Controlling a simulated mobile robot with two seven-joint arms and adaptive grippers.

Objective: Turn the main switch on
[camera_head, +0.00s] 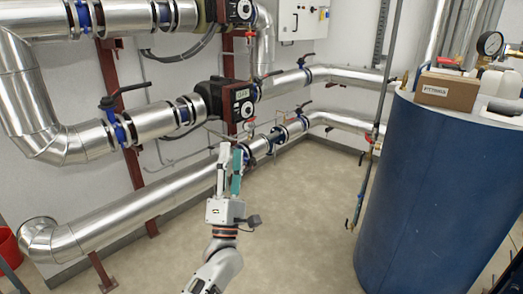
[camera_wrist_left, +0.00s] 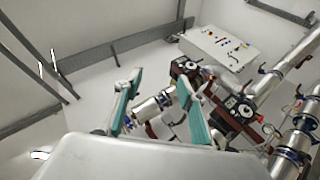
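A light grey control box (camera_head: 302,20) is on the back wall at the top of the head view, cut off by the frame's upper edge. In the left wrist view the whole box (camera_wrist_left: 221,47) shows, with several small coloured controls on its front. Which of them is the main switch, and its setting, is too small to tell. My left gripper (camera_head: 231,152) is raised in front of the pipes, below and left of the box and well apart from it. Its teal-padded fingers (camera_wrist_left: 160,82) are spread with nothing between them. My right gripper is out of view.
Silver pipes (camera_head: 130,205) run along the wall, with black pumps (camera_head: 236,102) at mid-height. A large blue tank (camera_head: 435,190) stands at the right, with a cardboard box (camera_head: 446,91) on top. The floor (camera_head: 300,220) between is clear.

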